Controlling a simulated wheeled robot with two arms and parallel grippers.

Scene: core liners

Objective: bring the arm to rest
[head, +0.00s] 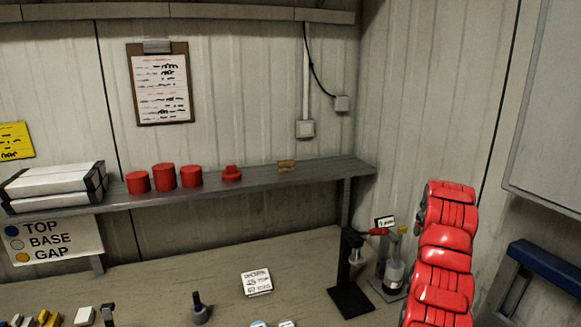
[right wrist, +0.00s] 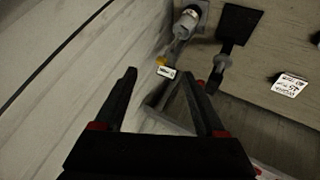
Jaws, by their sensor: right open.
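My right arm (head: 442,255), in segmented red covers, rises at the right of the head view, near the wall corner. My right gripper (right wrist: 158,76) shows in the right wrist view with its two dark fingers apart. Nothing is between the fingers. Its fingertips do not show clearly in the head view. My left gripper is in neither view.
A black stand (head: 349,275) and a stand with a bottle (head: 393,275) are on the bench left of my right arm. The shelf (head: 230,187) holds several red cylinders. A white sign (head: 256,282) stands mid-bench. A blue-edged fixture (head: 545,266) is at right.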

